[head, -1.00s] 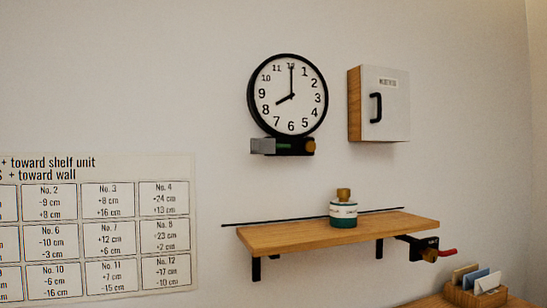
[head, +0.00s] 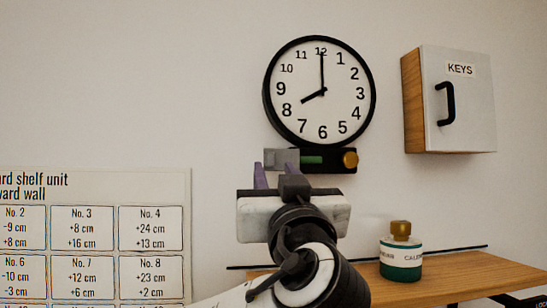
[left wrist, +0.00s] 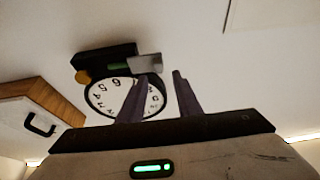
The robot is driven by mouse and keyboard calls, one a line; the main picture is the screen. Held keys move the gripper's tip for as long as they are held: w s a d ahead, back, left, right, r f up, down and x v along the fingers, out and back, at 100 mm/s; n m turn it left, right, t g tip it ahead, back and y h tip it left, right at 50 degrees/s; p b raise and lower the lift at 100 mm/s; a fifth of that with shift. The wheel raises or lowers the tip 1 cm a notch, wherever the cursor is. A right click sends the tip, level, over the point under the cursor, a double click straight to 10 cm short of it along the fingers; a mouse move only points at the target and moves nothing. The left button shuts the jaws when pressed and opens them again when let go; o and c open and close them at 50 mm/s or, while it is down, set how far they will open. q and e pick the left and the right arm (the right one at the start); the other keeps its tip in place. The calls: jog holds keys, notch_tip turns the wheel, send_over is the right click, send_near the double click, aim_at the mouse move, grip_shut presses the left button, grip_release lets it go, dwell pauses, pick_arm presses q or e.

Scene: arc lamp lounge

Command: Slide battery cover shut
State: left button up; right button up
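The round wall clock (head: 322,92) has a black battery housing (head: 334,168) under it. The light grey battery cover (head: 283,160) sits at the housing's left end. A green battery (head: 312,160) shows uncovered to its right, then a brass knob (head: 350,159). My left gripper (head: 270,169) is just below the cover in the head view. In the left wrist view, the open, empty fingers of my left gripper (left wrist: 161,77) point toward the grey cover (left wrist: 146,63); the green battery (left wrist: 120,66) shows beside it. I cannot tell whether the fingers touch the cover. My right gripper is out of view.
A wooden shelf (head: 450,280) holds a green and white bottle (head: 401,256) at lower right. A key cabinet (head: 460,100) hangs right of the clock. A chart (head: 90,235) is on the wall at left. The wall between chart and clock is clear.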

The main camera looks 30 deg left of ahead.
aim_at(270, 159)
pick_arm(q)
jog(key=p+x, duration=0.1)
jog(key=x, duration=0.4)
jog(key=shift+w+a, duration=0.15)
jog(key=shift+w, duration=0.15)
grip_shut()
